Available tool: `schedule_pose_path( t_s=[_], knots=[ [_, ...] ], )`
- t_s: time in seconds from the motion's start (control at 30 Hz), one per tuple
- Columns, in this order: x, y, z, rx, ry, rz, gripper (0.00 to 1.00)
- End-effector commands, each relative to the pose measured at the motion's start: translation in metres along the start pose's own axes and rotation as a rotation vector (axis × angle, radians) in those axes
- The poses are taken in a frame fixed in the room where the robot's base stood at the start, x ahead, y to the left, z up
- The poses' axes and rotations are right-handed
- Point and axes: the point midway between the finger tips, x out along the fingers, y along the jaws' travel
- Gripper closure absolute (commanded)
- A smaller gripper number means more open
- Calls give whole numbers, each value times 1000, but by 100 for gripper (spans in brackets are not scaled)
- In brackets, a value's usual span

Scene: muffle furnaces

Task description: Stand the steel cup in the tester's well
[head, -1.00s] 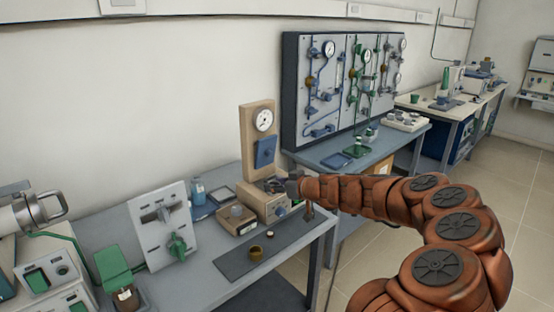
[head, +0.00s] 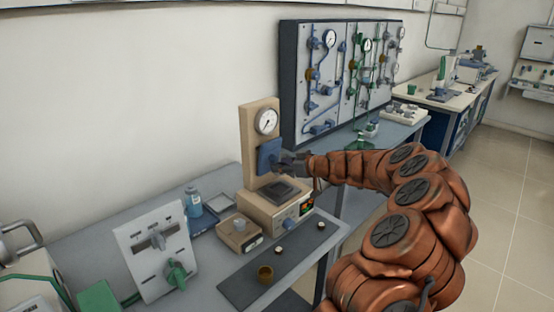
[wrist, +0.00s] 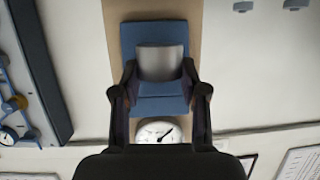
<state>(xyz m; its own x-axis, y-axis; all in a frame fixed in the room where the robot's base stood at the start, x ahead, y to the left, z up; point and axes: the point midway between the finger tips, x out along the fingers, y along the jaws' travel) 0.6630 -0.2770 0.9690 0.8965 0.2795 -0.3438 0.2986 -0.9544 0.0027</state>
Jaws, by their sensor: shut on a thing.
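The tester (head: 270,205) is a beige stand on the bench with a round gauge (head: 266,122), a blue panel (head: 268,155) on its column and a low base with a lit display. A dark square plate (head: 286,191) lies on top of the base; I cannot make out the depth of a well there. My gripper (head: 284,162) is raised above the base, in front of the blue panel. In the wrist view my gripper (wrist: 160,80) is shut on the steel cup (wrist: 162,62), a plain grey tapered body, with the blue panel behind it.
A beige box (head: 239,234) with a grey round piece stands left of the tester. A blue bottle (head: 193,203) and a white panel with a green knob (head: 152,250) stand further left.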

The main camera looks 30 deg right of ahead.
Motion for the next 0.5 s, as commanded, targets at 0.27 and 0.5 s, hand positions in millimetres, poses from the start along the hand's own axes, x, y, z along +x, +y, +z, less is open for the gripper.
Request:
schedule_pose_path(
  t_s=[0.27, 0.5],
  knots=[
    [-3, 6, 9, 5, 0, 11, 100],
    [1, 7, 24, 7, -1, 13, 100]
  ],
)
